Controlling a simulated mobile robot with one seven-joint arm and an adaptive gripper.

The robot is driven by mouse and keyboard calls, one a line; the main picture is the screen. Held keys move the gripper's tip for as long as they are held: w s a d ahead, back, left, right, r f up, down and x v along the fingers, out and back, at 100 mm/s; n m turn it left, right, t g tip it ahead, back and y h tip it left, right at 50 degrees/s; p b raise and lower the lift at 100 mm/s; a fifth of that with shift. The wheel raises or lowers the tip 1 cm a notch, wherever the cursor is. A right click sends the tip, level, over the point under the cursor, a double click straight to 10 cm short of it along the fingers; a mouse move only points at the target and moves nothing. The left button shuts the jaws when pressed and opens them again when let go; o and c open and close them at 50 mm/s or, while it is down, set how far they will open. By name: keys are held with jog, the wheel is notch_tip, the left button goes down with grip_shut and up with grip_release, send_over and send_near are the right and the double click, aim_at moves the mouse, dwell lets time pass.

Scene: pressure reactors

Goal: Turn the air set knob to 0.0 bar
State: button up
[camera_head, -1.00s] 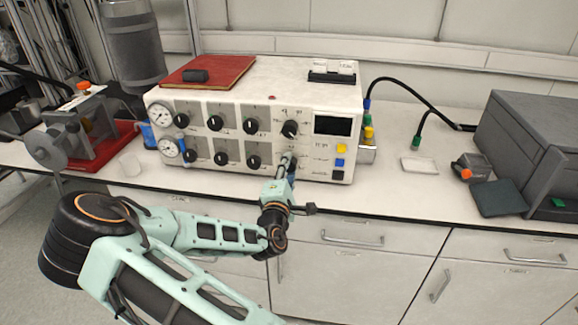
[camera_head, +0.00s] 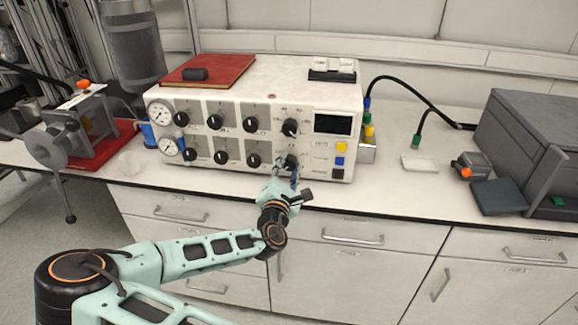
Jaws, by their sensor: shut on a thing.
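The white control unit (camera_head: 300,97) stands on the bench with two rows of black knobs on its front. My gripper (camera_head: 287,167) is at the lower right knob (camera_head: 291,160), below the upper right knob (camera_head: 290,128). It is shut on this lower right knob, and its fingers partly hide it. The panel labels are too small to read, so I cannot tell from print which knob is the air set, nor its setting. Two round gauges, an upper one (camera_head: 160,112) and a lower one (camera_head: 168,147), sit at the panel's left; their readings are not legible.
A dark display (camera_head: 333,124) and coloured buttons (camera_head: 341,148) are right of the knobs. A red book (camera_head: 207,71) lies on top of the unit. Cables (camera_head: 419,91) run to a grey box (camera_head: 535,145) at the right. The bench edge and drawers are below my gripper.

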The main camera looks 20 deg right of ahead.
jog(key=o, duration=1.1)
jog(key=shift+o, duration=0.2)
jog(key=v, duration=1.2)
